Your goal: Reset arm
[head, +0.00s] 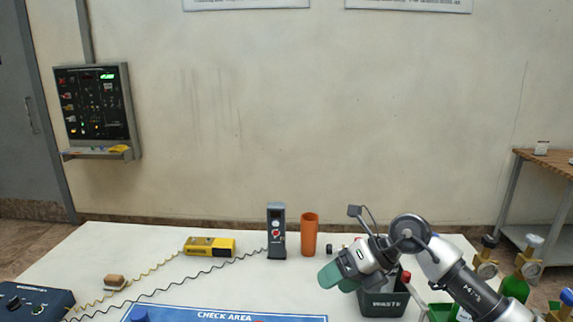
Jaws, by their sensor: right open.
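My right gripper (338,276) has green-grey fingers and is open. It hangs above the table, in front of and left of a dark waste bin (384,301), and hides part of it. I see nothing held between its fingers. My right arm comes in from the lower right. My left gripper is not in the head view.
The white table (130,245) carries a blue check area mat (180,313), a yellow device (209,246), a dark upright meter (276,232), an orange cup (309,235) and a blue box (35,302). Green cylinders (515,287) stand at right. A panel (97,103) hangs on the wall.

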